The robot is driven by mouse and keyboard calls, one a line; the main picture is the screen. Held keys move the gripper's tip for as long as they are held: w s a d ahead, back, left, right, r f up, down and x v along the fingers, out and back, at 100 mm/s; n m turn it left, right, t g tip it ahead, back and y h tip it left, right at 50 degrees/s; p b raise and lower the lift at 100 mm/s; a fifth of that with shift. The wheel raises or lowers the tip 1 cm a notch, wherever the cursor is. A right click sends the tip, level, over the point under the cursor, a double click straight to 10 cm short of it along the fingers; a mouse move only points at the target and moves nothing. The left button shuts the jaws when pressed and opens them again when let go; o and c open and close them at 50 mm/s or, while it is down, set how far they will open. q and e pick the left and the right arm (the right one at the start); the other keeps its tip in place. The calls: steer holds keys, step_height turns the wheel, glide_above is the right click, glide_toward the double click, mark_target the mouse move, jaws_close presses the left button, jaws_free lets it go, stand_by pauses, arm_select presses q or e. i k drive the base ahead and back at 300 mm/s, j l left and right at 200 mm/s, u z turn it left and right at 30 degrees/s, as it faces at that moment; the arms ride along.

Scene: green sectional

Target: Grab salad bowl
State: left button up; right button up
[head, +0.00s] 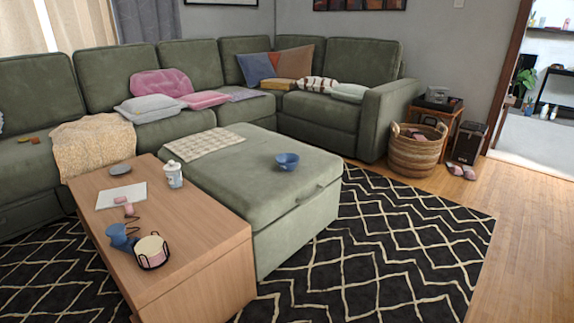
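A small blue bowl (287,161), the only bowl-like thing I can make out, sits upright on the green ottoman (240,190) near its right side. It looks empty from here, though its inside shows only partly. Neither of my grippers shows in the head view, and nothing is touching the bowl.
A green sectional (330,118) stands behind. A wicker basket (414,152) is right. The patterned rug (400,240) has open room.

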mark_target(287, 161)
steer(key=i+l+u, duration=0.2)
steer(key=i, duration=0.25)
steer(key=i+l+u, duration=0.2)
steer(key=i+l, duration=0.15)
steer(key=i, duration=0.15)
